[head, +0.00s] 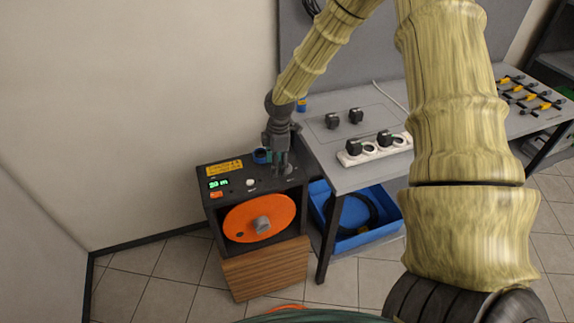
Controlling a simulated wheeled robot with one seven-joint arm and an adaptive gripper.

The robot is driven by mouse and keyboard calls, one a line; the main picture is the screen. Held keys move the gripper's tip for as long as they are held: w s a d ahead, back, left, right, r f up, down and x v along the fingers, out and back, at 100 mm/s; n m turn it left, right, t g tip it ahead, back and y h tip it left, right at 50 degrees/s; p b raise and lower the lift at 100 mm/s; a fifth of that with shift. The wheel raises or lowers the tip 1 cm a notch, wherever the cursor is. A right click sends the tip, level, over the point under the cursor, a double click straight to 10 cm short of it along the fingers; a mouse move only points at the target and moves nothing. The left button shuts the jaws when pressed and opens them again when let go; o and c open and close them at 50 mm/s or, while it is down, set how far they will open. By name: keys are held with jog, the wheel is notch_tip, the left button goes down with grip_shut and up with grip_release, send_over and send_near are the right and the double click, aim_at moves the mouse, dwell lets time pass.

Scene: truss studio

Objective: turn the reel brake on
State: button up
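The reel unit (212,194) is a dark box on a wooden base, left of the table. Its front holds an orange reel disc (236,222) with a grey hub (262,225). Its top panel has a yellow label, a lit green display (218,184), an orange button (216,194) and a white knob (250,182). My gripper (284,168) points down at the right part of this top panel, with its fingertips at or just above the surface. I cannot make out the reel brake control; the gripper may hide it. Whether the fingers are open or shut is unclear.
A grey table (350,180) stands right of the reel unit, with a white power strip (374,150) and several black plugs. A blue bin (345,243) with coiled black cable sits under it. A blue roll (262,155) is beside my gripper.

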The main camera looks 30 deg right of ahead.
jog(key=w+d+r+n+h, duration=0.1)
jog(key=w+d+r, duration=0.2)
jog(key=d+r, duration=0.25)
jog(key=shift+s+d+f+p, duration=0.1)
jog(key=shift+f+p, duration=0.7)
jog(key=shift+f, duration=2.1)
jog(key=shift+s+d+f+p, duration=0.1)
jog(key=shift+f+p, duration=0.65)
jog(key=shift+f, duration=2.15)
jog(key=c, duration=1)
